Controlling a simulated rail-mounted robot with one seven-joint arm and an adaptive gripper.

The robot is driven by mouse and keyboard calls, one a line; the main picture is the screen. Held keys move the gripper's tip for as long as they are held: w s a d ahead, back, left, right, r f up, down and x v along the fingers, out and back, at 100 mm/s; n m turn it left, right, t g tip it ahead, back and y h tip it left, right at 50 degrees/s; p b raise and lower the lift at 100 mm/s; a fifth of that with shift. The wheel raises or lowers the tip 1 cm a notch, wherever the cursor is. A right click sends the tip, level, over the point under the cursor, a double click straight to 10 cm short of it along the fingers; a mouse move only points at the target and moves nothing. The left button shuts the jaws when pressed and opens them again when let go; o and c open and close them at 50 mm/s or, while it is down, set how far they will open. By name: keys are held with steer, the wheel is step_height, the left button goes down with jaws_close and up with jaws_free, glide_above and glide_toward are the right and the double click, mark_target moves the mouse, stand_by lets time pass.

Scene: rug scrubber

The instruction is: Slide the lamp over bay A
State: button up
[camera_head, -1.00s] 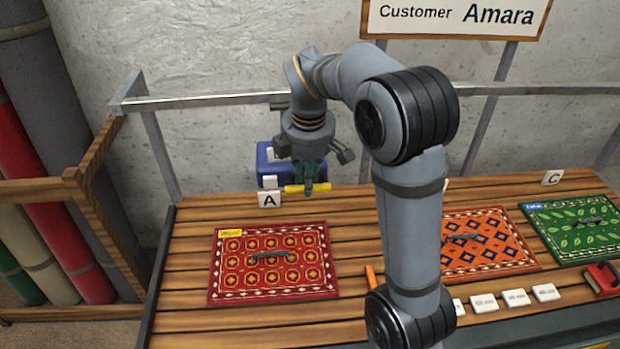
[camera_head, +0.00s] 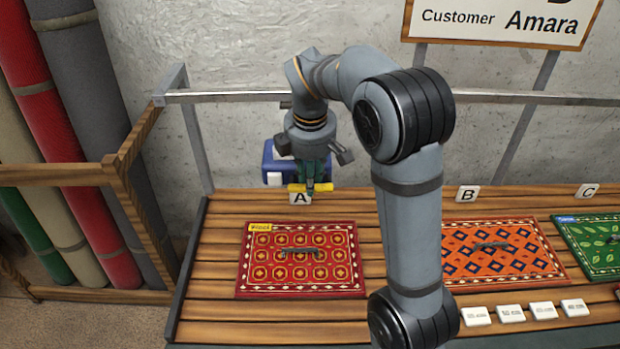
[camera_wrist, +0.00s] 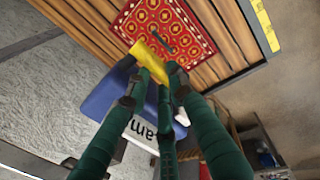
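The lamp is a blue box (camera_head: 283,160) hanging below the metal rail, with a yellow handle (camera_head: 297,188) at its front. It stands behind the back edge of the table, close behind the A sign (camera_head: 300,198) and roughly in line with the red rug (camera_head: 350,270) of bay A. My gripper (camera_head: 311,190) is shut on the yellow handle. In the wrist view the green fingers close around the yellow handle (camera_wrist: 146,58), and the blue box (camera_wrist: 103,95) carries a white label, partly hidden by the fingers.
The metal rail (camera_head: 240,97) runs along the back wall to a post at the left. An orange rug (camera_head: 520,262) lies by the B sign (camera_head: 468,195) and a green rug (camera_head: 600,232) by the C sign (camera_head: 588,190). White tiles (camera_head: 510,313) lie at the front. Rolled carpets (camera_head: 50,130) stand left.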

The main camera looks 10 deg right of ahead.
steer(key=shift+o, duration=0.5)
steer(key=shift+r, duration=0.15)
step_height(320, 180, up, 12)
steer(key=s, duration=0.2)
steer(key=shift+a+f, duration=0.15)
steer(key=shift+f, duration=0.1)
steer(key=shift+f, duration=0.1)
steer(key=f, duration=0.4)
steer(key=w+f, duration=0.1)
steer(key=f, duration=0.2)
steer(key=w+f, duration=0.1)
steer(key=f, duration=0.3)
steer(key=shift+f, duration=0.35)
steer(key=shift+d, duration=0.35)
steer(key=shift+d, duration=0.15)
steer(key=shift+c, duration=0.7)
stand_by(1.0)
